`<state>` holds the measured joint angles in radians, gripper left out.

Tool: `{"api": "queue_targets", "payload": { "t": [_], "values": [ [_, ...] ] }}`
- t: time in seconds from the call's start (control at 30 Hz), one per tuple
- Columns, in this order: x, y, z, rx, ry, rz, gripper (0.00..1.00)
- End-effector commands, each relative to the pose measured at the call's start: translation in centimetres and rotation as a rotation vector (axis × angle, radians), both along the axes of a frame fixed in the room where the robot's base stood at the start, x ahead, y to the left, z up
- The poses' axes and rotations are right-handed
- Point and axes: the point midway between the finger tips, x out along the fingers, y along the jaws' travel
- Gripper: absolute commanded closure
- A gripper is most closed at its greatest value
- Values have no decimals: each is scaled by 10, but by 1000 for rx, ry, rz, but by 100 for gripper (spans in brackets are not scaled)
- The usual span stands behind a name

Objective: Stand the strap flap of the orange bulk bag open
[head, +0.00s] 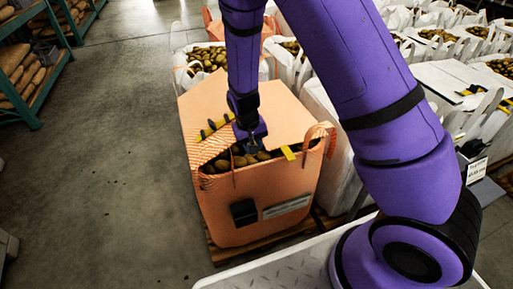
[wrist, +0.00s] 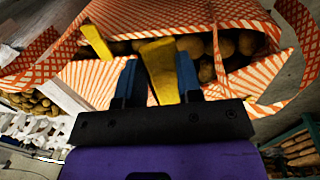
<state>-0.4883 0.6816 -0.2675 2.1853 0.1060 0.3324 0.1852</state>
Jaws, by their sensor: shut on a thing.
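The orange bulk bag (head: 260,200) stands in the middle of the head view, with an orange flap (head: 240,95) over the rear of its top. Potatoes (head: 240,160) show in a gap along the front; the gap also shows in the wrist view. My gripper (head: 251,146) is over this gap, at the flap's front edge. In the wrist view, my gripper (wrist: 160,80) is shut on a yellow strap tab (wrist: 160,65), which lies between its blue fingers. Another yellow tab (wrist: 97,42) is left of it. A yellow-and-black strip (head: 215,127) lies on the flap.
White bulk bags of potatoes (head: 440,38) stand behind and to the right. A green rack (head: 60,40) holding sacks is at the upper left. The concrete floor (head: 110,150) left of the orange bag is clear. An orange loop handle (head: 322,130) rises at the bag's right corner.

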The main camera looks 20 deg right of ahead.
Motion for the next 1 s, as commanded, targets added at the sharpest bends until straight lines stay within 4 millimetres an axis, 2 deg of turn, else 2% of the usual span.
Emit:
{"api": "queue_targets", "payload": {
  "t": [0.03,0.43,0.47,0.57,0.83,1.0],
  "values": [
    [-1,14,-1,12,-1,15,100],
    [-1,15,0,13,-3,15,100],
    [-1,15,0,13,-3,15,60],
    [-1,15,0,13,-2,15,38],
    [-1,14,-1,12,-2,14,38],
    [-1,5,-11,10,0,13,38]
  ]
}}
